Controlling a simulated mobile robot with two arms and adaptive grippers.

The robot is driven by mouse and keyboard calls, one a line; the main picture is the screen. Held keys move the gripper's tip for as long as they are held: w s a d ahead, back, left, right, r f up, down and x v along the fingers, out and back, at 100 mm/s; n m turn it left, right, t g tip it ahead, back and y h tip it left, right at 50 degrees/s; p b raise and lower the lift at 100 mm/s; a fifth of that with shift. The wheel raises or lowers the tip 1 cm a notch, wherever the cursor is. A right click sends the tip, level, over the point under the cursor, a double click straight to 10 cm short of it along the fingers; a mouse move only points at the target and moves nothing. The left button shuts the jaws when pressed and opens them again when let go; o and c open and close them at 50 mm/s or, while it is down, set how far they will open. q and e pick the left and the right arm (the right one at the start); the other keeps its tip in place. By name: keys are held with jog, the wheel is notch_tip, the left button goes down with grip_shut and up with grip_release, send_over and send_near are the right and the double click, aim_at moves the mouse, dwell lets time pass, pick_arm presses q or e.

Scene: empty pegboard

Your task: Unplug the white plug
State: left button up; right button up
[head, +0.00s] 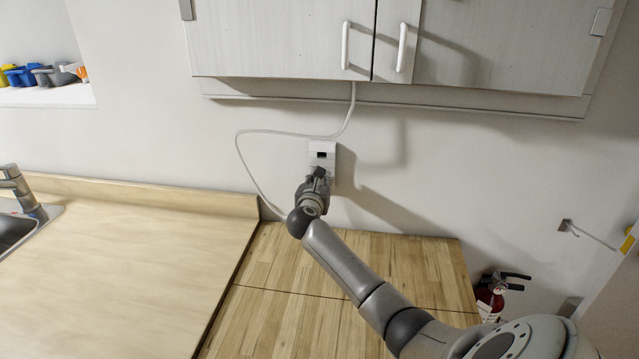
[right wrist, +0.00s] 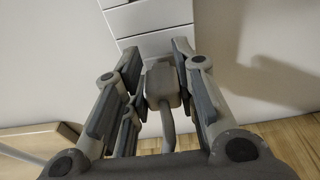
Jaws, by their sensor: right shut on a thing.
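The white plug (right wrist: 163,85) is between the fingers of my right gripper (right wrist: 155,82) in the right wrist view, with its cord running down from it. My right gripper is shut on it. The plug is up against the lower part of the white wall outlet (right wrist: 148,18); I cannot tell whether its prongs are in. In the head view my right gripper (head: 319,175) is at the lower part of the outlet (head: 322,148) and hides the plug. A dark opening shows in the outlet above the gripper. My left gripper is not in view.
A pale cord (head: 270,131) loops from under the white cabinets (head: 290,40) down the wall to the counter. The wooden counter (head: 280,280) below is clear. A sink (head: 20,225) is at left; a fire extinguisher (head: 490,300) stands at lower right.

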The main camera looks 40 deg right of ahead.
grip_shut()
jog(key=shift+s+a+f, duration=0.1)
jog(key=shift+a+f, duration=0.05)
jog(key=shift+a, duration=0.05)
jog(key=shift+s+a, duration=0.1)
jog(key=shift+s+a+p, duration=0.35)
jog(key=shift+a+p, duration=0.05)
jog(key=shift+p, duration=0.15)
jog(key=shift+s+a+p, duration=0.35)
jog(key=shift+s+a, duration=0.05)
jog(key=shift+a, duration=0.1)
dwell(0.4)
jog(key=shift+f+p+v, duration=0.15)
jog(key=shift+p+v, duration=0.35)
jog(key=shift+v, duration=0.6)
jog(key=shift+f+p+v, duration=0.2)
jog(key=shift+p+v, duration=0.25)
jog(key=shift+v, duration=0.65)
jog(key=shift+r, duration=0.15)
